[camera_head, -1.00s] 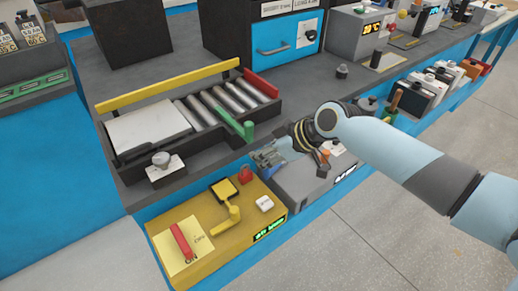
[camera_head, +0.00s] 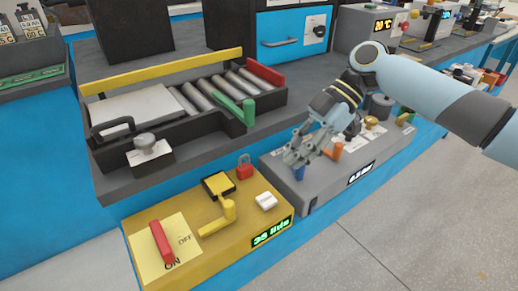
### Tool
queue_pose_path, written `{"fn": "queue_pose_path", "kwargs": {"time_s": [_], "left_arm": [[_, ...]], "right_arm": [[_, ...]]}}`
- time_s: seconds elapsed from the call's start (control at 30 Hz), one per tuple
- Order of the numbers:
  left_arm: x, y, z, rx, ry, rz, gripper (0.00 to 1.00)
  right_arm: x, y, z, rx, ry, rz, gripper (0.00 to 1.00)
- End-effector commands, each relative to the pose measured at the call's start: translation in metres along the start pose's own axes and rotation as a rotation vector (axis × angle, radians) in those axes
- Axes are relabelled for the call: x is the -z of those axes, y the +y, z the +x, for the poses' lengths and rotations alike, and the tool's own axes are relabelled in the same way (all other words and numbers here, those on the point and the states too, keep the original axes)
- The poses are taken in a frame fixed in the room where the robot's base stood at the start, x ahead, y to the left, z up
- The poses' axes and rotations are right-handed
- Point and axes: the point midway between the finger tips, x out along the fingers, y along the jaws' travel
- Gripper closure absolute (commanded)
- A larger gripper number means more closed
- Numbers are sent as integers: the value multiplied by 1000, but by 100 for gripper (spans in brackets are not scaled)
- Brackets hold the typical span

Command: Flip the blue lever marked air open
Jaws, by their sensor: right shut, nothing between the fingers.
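The blue lever (camera_head: 299,172) shows as a small upright blue piece on the left part of a grey panel box (camera_head: 312,190). My right gripper (camera_head: 292,158) is shut and empty, with its fingertips just above and beside the blue lever. I cannot tell if they touch it. The gripper hides part of the lever, and its air marking cannot be read. An orange lever (camera_head: 337,150) stands to the right on the same box, close to the gripper. My left gripper is not in view.
A yellow panel (camera_head: 190,262) to the left carries a red lever (camera_head: 161,243), a yellow handle (camera_head: 222,218), a red padlock (camera_head: 244,168) and a white switch (camera_head: 266,201). Grey floor is free in front.

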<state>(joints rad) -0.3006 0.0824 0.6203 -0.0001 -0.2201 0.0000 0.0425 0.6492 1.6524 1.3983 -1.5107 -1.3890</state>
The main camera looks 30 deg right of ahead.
Motion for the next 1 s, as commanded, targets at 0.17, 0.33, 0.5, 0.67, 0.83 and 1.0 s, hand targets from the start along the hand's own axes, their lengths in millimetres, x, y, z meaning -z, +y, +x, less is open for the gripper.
{"fn": "queue_pose_path", "kwargs": {"time_s": [0.17, 0.33, 0.5, 0.67, 0.83, 1.0], "left_arm": [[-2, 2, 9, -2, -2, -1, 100], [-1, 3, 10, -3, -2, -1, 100], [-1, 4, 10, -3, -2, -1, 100], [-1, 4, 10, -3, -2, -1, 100], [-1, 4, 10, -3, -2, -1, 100], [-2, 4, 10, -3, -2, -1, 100]], "right_arm": [[-9, -4, -6, 55, -3, -56, 100], [-13, -6, -12, 52, -3, -54, 100], [-15, -6, -15, 51, -2, -53, 100], [-17, -6, -16, 51, -2, -53, 100], [-17, -6, -17, 50, -2, -52, 100], [-17, -6, -16, 50, -2, -52, 100]]}}
